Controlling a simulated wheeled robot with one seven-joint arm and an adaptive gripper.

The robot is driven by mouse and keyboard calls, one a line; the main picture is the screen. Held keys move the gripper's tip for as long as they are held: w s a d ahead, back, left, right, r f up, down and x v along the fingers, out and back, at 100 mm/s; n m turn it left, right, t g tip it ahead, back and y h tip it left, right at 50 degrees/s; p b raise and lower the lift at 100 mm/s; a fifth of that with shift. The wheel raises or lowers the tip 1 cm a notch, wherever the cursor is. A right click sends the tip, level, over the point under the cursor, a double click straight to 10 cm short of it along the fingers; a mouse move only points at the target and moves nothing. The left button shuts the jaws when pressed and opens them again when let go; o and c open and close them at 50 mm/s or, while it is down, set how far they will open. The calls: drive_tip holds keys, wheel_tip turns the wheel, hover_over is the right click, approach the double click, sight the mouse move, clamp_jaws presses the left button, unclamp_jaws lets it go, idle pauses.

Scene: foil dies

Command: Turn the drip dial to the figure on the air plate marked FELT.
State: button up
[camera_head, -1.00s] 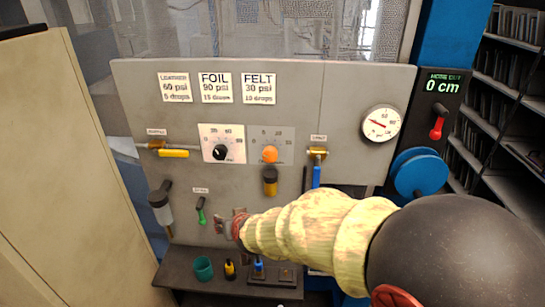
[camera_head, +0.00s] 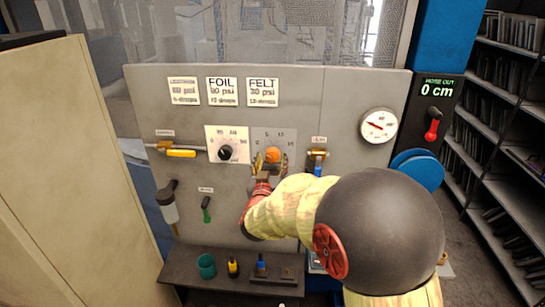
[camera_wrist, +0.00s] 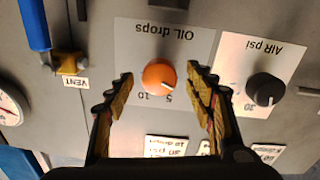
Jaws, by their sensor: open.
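The drip dial is an orange knob (camera_head: 272,155) on a grey scale plate, which the wrist view shows upside down as "OIL drops" (camera_wrist: 159,77). A pale mark on its face points toward the scale near 5 and 10; I cannot tell exactly where. The FELT plate (camera_head: 262,92) hangs above it; its small figures are blurred now, but read 30 psi, 10 drops in the earlier frame. My gripper (camera_head: 271,165) is open, with one finger on each side of the knob. Gaps show between fingers and knob in the wrist view.
The black air knob (camera_head: 226,152) sits close left of the dial. The vent valve (camera_head: 317,158) is close right. A pressure gauge (camera_head: 379,125) is farther right. Below, a shelf (camera_head: 215,268) holds a teal cup (camera_head: 206,266) and small bottles.

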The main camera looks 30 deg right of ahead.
drive_tip(key=shift+x, duration=1.35)
drive_tip(key=shift+c, duration=0.8)
drive_tip(key=c, duration=1)
